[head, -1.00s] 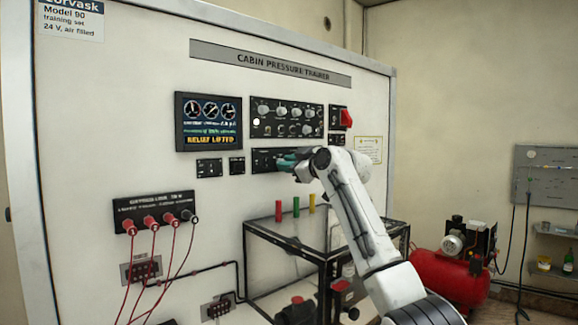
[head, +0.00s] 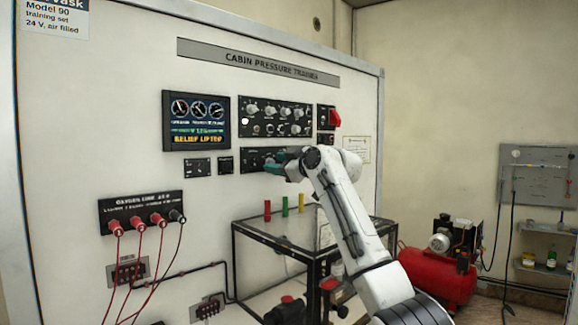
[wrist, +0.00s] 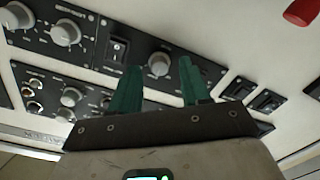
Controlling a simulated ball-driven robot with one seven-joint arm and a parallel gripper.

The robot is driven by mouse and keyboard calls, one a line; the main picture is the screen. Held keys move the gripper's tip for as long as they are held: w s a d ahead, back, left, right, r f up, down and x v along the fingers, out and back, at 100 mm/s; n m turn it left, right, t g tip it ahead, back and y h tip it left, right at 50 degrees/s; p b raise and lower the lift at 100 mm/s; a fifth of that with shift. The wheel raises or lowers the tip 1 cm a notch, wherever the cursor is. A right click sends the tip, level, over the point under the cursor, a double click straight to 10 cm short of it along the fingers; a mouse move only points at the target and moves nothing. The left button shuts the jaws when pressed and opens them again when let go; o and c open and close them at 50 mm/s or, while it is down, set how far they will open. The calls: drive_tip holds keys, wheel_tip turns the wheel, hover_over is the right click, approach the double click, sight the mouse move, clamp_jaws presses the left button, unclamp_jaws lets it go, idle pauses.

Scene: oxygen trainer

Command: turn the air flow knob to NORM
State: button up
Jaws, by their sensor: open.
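In the wrist view a grey round knob (wrist: 159,64) with a pale pointer line sits on a black panel beside a rocker switch (wrist: 117,50). The lettering around it is too small to read, so I cannot tell its setting. My gripper (wrist: 158,68) is open, its two green fingers apart, with the knob showing between the tips. I cannot tell whether either finger touches it. In the head view my gripper (head: 274,165) is at the lower black panel (head: 251,158) and hides its right part, including the knob.
A knob panel (head: 275,117) is above, left of a red switch handle (head: 334,118). A black-framed table (head: 244,229) with small coloured cylinders stands below. Red plugs (head: 137,224) with hanging leads are at lower left. A red compressor (head: 438,276) stands right.

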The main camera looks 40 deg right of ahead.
drive_tip(key=s+b, duration=0.3)
drive_tip(key=s, duration=0.7)
drive_tip(key=shift+s+d+b, duration=0.2)
drive_tip(key=shift+d+b, duration=0.1)
drive_tip(key=shift+b, duration=0.05)
drive_tip(key=shift+r, duration=0.1)
